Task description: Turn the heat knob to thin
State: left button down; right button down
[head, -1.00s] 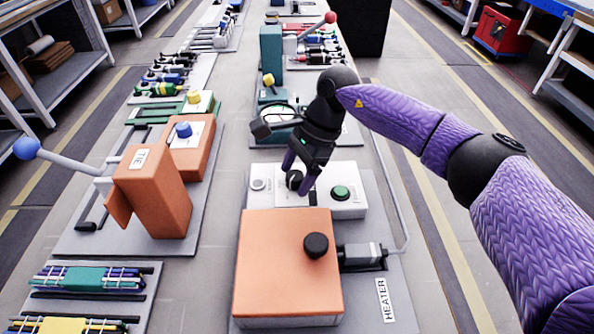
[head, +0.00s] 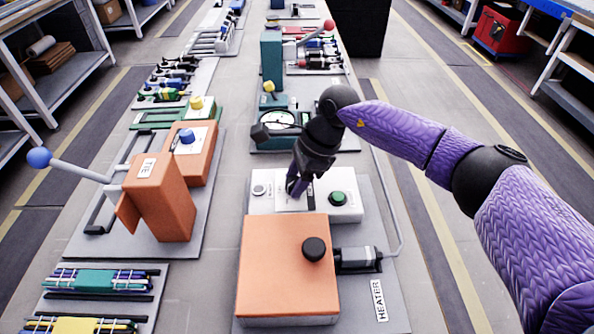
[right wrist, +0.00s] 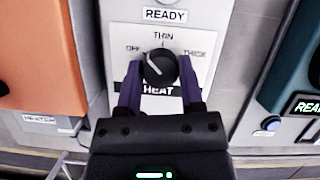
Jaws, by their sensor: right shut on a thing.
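The heat knob (right wrist: 160,67) is a round black dial on a white panel in the right wrist view. OFF is printed at its left, THIN above and THICK at its right, with a HEAT label below. Its pale pointer mark appears to point up and left, between OFF and THIN. My right gripper (right wrist: 160,78) is shut on the knob, one purple finger on each side. In the head view my right gripper (head: 297,187) reaches down onto the white heater box (head: 343,210), hiding most of the knob. My left gripper is out of view.
An orange heater block (head: 270,275) with a black knob (head: 314,249) stands in front of the white box. A green button (head: 338,198) sits right of my gripper. An orange TIE machine (head: 160,198) with a blue-balled lever stands to the left.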

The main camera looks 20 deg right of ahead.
jog(key=m+p, duration=0.1)
jog(key=p, duration=0.1)
jog(key=m+t+p, duration=0.1)
jog(key=m, duration=0.1)
jog(key=shift+r+m+t+h+p, duration=0.3)
jog(key=shift+p, duration=0.1)
jog(key=m+t+h+p, duration=0.1)
jog(key=m+p, duration=0.2)
jog(key=shift+a+f+m+p, duration=0.1)
jog(key=shift+m+p, duration=0.3)
jog(key=shift+s+f+m+p, duration=0.1)
jog(key=shift+m+p, duration=0.45)
jog(key=shift+m, duration=0.05)
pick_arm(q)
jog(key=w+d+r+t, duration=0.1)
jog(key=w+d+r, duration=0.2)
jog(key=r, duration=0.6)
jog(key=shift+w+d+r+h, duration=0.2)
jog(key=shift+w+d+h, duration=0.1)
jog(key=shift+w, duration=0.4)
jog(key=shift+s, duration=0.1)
pick_arm(e)
jog(key=shift+f, duration=0.1)
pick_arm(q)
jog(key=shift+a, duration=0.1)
pick_arm(e)
jog(key=shift+c, duration=1.1)
grip_release()
